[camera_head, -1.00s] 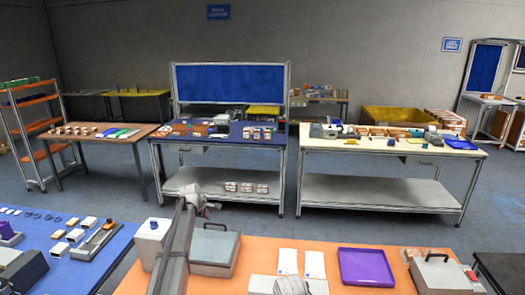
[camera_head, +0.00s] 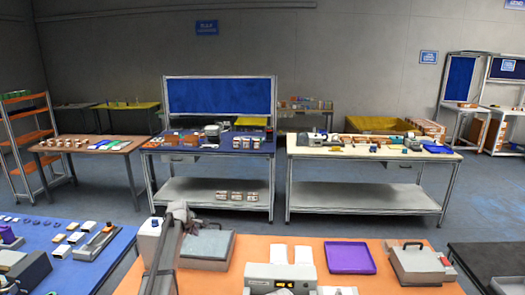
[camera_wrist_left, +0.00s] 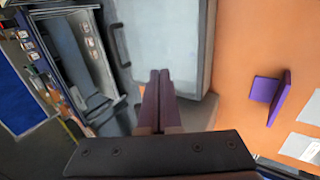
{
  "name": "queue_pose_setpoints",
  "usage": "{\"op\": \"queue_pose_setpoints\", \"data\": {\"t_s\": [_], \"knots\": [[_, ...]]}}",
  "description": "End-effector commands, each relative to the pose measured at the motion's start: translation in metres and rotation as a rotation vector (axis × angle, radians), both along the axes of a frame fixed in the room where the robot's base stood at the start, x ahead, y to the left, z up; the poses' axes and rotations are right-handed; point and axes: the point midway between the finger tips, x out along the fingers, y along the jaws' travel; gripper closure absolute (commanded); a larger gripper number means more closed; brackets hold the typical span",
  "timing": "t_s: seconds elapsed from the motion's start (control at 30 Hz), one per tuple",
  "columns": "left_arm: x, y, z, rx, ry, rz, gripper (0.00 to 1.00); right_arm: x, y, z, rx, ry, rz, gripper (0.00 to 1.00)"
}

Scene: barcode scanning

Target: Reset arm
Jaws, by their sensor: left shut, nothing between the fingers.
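My right gripper is not in view.
The orange table (camera_head: 260,243) holds white cards (camera_head: 280,254), a purple tray (camera_head: 350,257), a white device with a lit display (camera_head: 270,278) and another grey case (camera_head: 418,262). A white box (camera_head: 150,230) stands behind my left arm. A blue table (camera_head: 35,236) is at left.

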Motion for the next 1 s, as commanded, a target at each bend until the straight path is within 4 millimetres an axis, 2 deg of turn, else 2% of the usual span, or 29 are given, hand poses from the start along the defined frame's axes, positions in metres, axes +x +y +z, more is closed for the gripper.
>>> {"op": "queue_pose_setpoints", "data": {"t_s": [0.37,0.57,0.67,0.77,0.87,0.9,1.0], "knots": [[-0.046,-0.047,-0.016,0.080,0.054,-0.165,1.00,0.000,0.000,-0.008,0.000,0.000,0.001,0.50],[-0.095,-0.087,-0.031,0.159,0.106,-0.337,1.00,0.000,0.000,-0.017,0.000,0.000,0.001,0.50],[-0.128,-0.111,-0.040,0.210,0.139,-0.452,1.00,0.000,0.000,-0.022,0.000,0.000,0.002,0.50],[-0.178,-0.141,-0.053,0.275,0.184,-0.614,1.00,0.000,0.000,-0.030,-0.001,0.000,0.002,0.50],[-0.240,-0.171,-0.067,0.353,0.239,-0.818,1.00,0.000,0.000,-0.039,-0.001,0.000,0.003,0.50],[-0.266,-0.181,-0.072,0.385,0.261,-0.905,1.00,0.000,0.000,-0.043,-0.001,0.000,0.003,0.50],[-0.330,-0.201,-0.084,0.459,0.316,-1.124,1.00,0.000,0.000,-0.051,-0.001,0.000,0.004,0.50]]}}
